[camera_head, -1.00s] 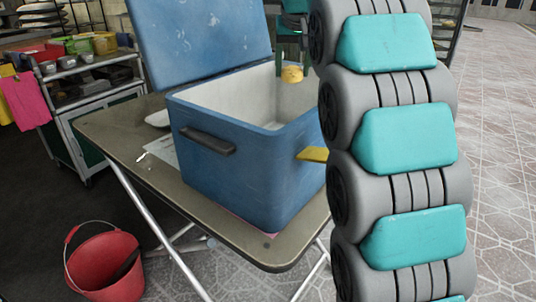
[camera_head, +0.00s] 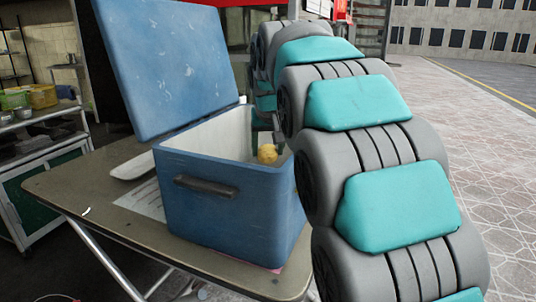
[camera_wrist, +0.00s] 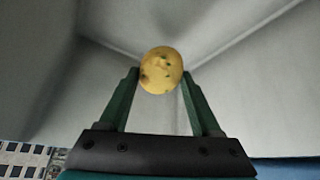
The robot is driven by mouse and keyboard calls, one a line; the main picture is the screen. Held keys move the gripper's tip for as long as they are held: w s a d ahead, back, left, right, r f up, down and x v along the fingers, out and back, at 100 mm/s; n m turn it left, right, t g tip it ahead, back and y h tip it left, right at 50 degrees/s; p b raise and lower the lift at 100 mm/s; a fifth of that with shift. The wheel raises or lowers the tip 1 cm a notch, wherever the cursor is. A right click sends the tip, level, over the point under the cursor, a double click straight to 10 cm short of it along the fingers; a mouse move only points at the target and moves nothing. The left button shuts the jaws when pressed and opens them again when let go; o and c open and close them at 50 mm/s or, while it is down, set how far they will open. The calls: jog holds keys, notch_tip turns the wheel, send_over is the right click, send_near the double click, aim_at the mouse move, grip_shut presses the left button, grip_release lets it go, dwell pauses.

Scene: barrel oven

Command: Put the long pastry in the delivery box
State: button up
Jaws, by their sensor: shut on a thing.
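The delivery box (camera_head: 215,205) is a blue cooler-like box with a white inside, and its lid (camera_head: 170,65) stands open at the back. My gripper (camera_wrist: 160,85) is shut on the long pastry (camera_wrist: 161,70), which is yellow-brown with dark spots and shows end-on in the wrist view. The pastry also shows in the head view (camera_head: 267,153), at the box's opening near its right side. White inner walls surround it in the wrist view. The pastry's length is hidden, and I cannot tell whether it touches the box. My arm covers the box's right side.
The box stands on a folding table (camera_head: 110,225) with metal legs. A white tray (camera_head: 132,166) and a paper sheet (camera_head: 145,200) lie to its left. A shelf cart (camera_head: 45,150) with containers stands at the far left. Open paving lies at the right.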

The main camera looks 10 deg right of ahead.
aim_at(269, 152)
jog(key=shift+f, duration=0.95)
jog(key=shift+f, duration=0.6)
jog(key=o, duration=1.5)
jog(key=shift+r, duration=0.3)
jog(key=v, duration=1.2)
jog(key=shift+r, duration=0.3)
